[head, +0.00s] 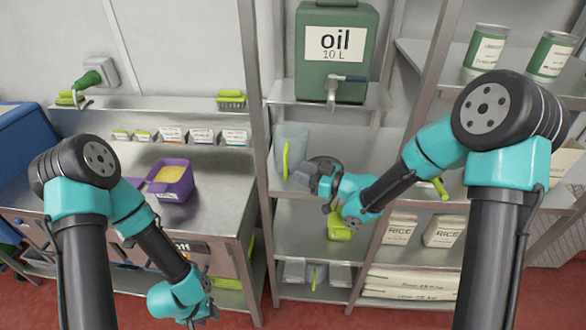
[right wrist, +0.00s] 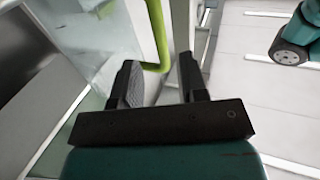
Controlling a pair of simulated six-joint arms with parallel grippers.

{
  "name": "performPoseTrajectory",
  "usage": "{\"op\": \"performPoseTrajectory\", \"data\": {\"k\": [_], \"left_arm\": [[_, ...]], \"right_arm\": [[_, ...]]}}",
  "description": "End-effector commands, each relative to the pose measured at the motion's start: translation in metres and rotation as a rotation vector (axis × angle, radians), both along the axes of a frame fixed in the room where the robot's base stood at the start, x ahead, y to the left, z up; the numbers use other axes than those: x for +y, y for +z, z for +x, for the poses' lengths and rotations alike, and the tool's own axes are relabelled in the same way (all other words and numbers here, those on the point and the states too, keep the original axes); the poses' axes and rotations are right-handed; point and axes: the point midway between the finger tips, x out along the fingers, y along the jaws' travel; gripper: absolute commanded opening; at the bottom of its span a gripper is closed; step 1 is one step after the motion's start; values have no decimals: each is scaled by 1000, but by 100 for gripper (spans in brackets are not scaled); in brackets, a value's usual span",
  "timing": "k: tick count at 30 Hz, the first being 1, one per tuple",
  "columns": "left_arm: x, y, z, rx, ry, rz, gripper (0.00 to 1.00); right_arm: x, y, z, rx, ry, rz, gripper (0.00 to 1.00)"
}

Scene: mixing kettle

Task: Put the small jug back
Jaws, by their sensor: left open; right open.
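A translucent grey jug (head: 291,140) with a lime-green handle (head: 285,160) stands upright on the shelf below the oil container; I take it for the small jug. My right gripper (head: 306,176) is open beside its handle. In the right wrist view the green handle (right wrist: 157,35) rises just beyond the open fingers (right wrist: 160,82), and they are not closed on it. The jug's body shows only partly there. My left gripper (head: 205,313) hangs low at the front of the left counter, away from the jug, and appears empty.
A green oil container (head: 337,80) with a tap stands above. Shelf posts (head: 258,130) border the jug's bay. A purple tub (head: 171,180) sits on the left counter. Rice bags (head: 398,230) and other green-handled containers (head: 317,275) fill lower shelves. Tins (head: 487,48) stand upper right.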

Motion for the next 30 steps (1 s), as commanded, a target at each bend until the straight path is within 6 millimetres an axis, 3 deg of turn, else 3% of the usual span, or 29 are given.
{"op": "performPoseTrajectory", "data": {"k": [6, 12, 30], "left_arm": [[0, 0, 0, 0, 0, 0, 40], [0, 0, 0, 0, 0, 0, 40], [0, 0, 0, 0, 0, 0, 40]], "right_arm": [[-37, 0, -22, 1, -4, 1, 40], [-55, 0, -34, 0, -1, 0, 40], [-58, 0, -37, 0, 1, 0, 40]]}}
